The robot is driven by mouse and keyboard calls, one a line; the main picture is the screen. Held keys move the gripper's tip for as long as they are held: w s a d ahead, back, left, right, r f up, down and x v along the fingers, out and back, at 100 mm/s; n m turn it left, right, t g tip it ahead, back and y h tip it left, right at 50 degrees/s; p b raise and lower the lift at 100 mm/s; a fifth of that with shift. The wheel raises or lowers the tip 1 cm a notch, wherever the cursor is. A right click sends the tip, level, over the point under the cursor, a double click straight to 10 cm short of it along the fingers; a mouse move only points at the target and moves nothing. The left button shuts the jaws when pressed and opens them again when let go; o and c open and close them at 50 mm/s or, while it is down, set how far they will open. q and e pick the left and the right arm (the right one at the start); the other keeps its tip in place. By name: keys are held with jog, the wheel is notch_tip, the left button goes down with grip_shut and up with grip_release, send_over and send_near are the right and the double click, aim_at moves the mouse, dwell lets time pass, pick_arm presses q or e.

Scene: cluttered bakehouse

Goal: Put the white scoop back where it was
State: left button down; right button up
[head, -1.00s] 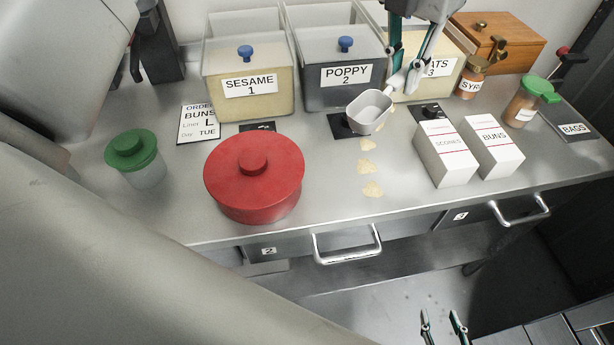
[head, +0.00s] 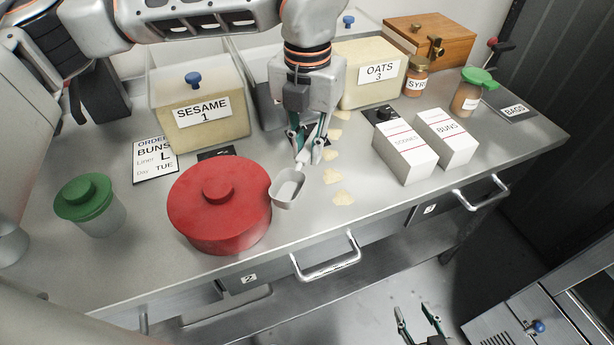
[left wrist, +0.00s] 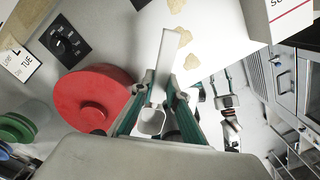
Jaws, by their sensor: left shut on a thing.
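The white scoop (head: 288,190) is held by my left gripper (head: 309,155) just right of the red round lidded tub (head: 215,222). Its small bowl hangs toward the front of the counter; whether it touches the counter I cannot tell. In the left wrist view the scoop's bowl (left wrist: 152,122) and pale handle show between the fingers of my left gripper (left wrist: 160,90). The poppy bin (head: 262,97) is mostly hidden behind my left arm. My right gripper (head: 419,318) is open and empty, low in front of the counter.
Small oat piles (head: 332,176) lie in a line right of the scoop. The sesame bin (head: 199,108) and oats bin (head: 368,88) stand behind. Two white boxes (head: 405,152) (head: 445,138) stand to the right. A green-lidded jar (head: 90,205) is at left. Drawer handles (head: 327,262) stick out in front.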

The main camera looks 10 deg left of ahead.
aim_at(307, 149)
pick_arm(q)
jog(key=shift+f, duration=4.15)
jog(key=shift+f, duration=0.1)
jog(key=c, duration=2)
grip_release()
notch_tip(307, 149, up, 12)
jog(key=shift+r, duration=0.15)
